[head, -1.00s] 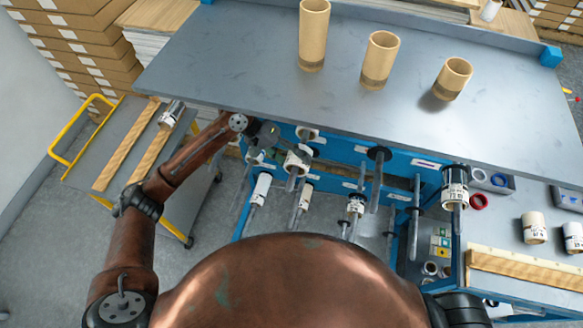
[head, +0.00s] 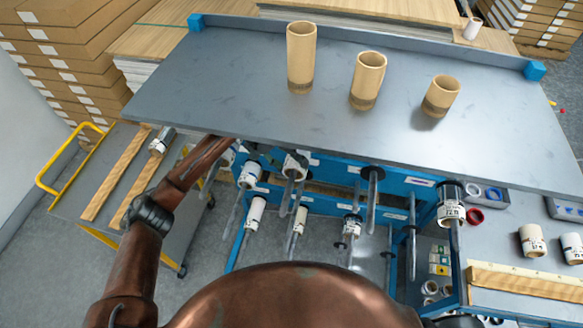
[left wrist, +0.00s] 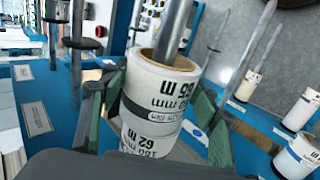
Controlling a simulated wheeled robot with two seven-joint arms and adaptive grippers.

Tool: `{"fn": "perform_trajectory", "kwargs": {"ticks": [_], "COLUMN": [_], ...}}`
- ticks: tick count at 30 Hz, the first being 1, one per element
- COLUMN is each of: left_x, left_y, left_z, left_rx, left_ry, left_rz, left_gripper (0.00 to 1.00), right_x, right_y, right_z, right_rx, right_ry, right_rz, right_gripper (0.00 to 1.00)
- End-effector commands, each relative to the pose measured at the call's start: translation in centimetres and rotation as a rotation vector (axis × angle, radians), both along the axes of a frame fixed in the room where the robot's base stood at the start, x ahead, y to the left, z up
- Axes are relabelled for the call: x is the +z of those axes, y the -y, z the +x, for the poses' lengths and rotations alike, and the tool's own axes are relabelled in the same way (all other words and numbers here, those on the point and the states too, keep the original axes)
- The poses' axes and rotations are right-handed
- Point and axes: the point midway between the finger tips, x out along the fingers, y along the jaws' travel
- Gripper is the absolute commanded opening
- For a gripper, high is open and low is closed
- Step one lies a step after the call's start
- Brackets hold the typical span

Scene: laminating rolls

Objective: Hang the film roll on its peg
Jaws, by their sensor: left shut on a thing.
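In the left wrist view, my left gripper (left wrist: 150,112) has its green fingers on both sides of a white film roll (left wrist: 160,92) with a brown core. A grey peg (left wrist: 174,32) comes out through the core, so the roll is around it. A dark band and a second "62 m" label show below the "65 m" label; I cannot tell if this is a second roll. My right gripper is not in view.
The blue rack (head: 330,200) has several pegs, some bearing rolls, close around the gripper. The grey bench top (head: 230,75) overhangs it and carries three cardboard tubes (head: 367,80). A cart (head: 95,200) stands left; more rolls (head: 532,240) lie on the right shelf.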

Motion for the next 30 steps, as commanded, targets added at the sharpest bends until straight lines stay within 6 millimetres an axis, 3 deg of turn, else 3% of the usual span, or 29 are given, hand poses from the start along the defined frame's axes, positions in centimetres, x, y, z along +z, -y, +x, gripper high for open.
{"fn": "perform_trajectory", "kwargs": {"ticks": [11, 12, 20, 30], "left_x": [0.06, 0.06, 0.03, -0.04], "left_y": [-0.01, -0.01, -0.02, -0.16], "left_z": [0.01, 0.01, -0.01, -0.23], "left_rx": [0.001, 0.001, 0.001, 0.001], "left_ry": [0.0, 0.0, 0.001, 0.0], "left_rz": [-0.001, -0.001, 0.0, 0.001], "left_gripper": [0.27, 0.59, 0.76, 0.76], "right_x": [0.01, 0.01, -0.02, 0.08], "right_y": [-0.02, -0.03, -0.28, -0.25], "right_z": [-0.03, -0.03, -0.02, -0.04], "right_rx": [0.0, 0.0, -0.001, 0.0], "right_ry": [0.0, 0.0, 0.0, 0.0], "right_rz": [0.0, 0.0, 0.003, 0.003], "right_gripper": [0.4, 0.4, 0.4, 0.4]}}
